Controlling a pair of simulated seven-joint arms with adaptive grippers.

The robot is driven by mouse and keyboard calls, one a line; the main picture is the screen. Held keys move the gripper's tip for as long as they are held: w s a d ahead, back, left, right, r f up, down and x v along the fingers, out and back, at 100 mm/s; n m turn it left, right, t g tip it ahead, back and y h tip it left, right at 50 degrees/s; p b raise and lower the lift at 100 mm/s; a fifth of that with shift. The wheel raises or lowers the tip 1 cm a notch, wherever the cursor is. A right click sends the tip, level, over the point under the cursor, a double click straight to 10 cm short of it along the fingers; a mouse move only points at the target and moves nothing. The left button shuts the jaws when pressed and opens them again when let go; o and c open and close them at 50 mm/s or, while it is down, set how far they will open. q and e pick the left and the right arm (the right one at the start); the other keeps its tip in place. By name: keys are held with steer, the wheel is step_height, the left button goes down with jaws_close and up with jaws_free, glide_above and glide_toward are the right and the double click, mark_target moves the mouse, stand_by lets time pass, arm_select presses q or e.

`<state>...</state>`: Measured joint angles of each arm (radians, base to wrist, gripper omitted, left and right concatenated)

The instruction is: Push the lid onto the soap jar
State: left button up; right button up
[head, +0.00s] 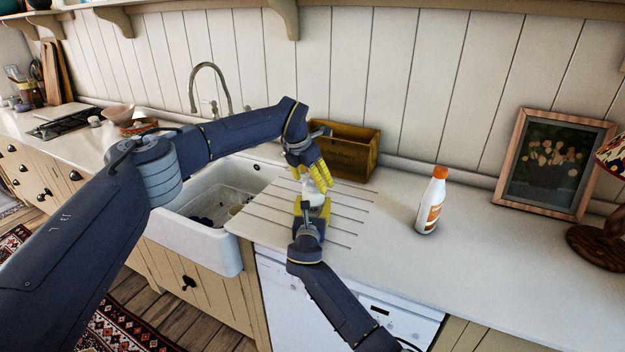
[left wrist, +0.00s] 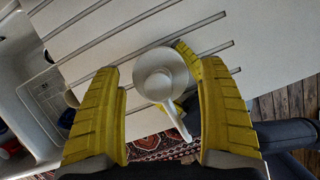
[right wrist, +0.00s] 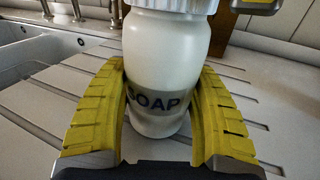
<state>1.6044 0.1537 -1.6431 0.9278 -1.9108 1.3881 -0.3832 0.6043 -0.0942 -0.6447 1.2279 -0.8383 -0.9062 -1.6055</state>
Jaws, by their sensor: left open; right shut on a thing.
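The cream soap jar (right wrist: 158,55), labelled SOAP, stands upright on the grooved drainboard. My right gripper (right wrist: 160,75) is shut on it, a yellow finger at each side. The white pump lid (left wrist: 160,75) is above the jar in the left wrist view, its spout pointing down and to the right. The lid's ribbed collar (right wrist: 172,5) shows at the jar's top; whether it is fully seated cannot be told. My left gripper (left wrist: 162,85) is open above, its fingers on either side of the lid with gaps. In the head view, fingers partly hide the jar (head: 313,197).
A wooden box (head: 350,152) stands close behind the grippers. A white bottle with an orange cap (head: 431,205) stands to the right, before a framed picture (head: 553,165). The sink (head: 195,240) lies left of the drainboard. The counter at right front is clear.

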arm_select(q)
steer(key=shift+r, duration=0.1)
steer(key=v, duration=1.1)
steer(key=shift+r, duration=0.35)
steer(key=shift+s+a, duration=0.1)
steer(key=shift+a, duration=0.05)
arm_select(e)
steer(key=o, duration=1.6)
steer(key=shift+o, duration=0.2)
steer(key=s, duration=0.4)
steer(key=s+a, duration=0.1)
steer(key=s, duration=0.7)
steer(key=shift+a, duration=0.15)
